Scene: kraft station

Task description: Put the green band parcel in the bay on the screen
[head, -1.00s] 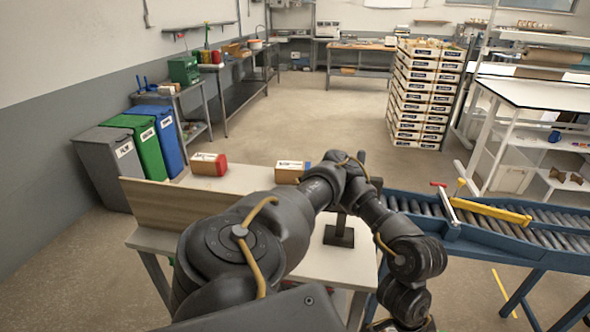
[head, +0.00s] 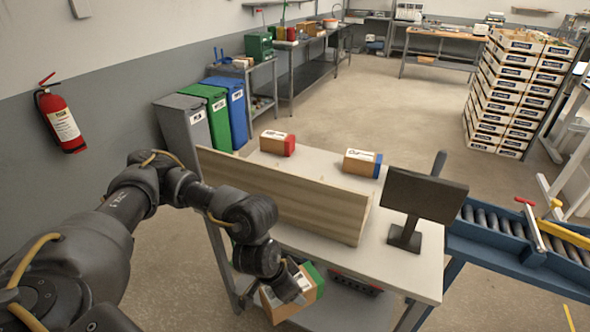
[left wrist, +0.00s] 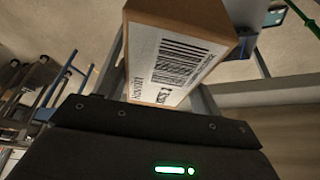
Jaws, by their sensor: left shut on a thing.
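The green band parcel (head: 292,298) is a brown box with a green end and a white label. It is in my left gripper (head: 290,290), low in front of the table's near edge. In the left wrist view the parcel (left wrist: 190,20) shows its barcode label just beyond the gripper body, and the fingers are hidden. The screen (head: 425,195) stands on a black foot at the table's right end. Its dark back faces me, so what it displays is hidden. My right gripper is not in view.
A wooden panel (head: 290,203) stands along the table (head: 375,262). Behind it lie a red-ended parcel (head: 272,143) and a blue-ended parcel (head: 358,162). A roller conveyor (head: 495,225) is at the right. Bins (head: 215,112) and a fire extinguisher (head: 61,120) are at the left.

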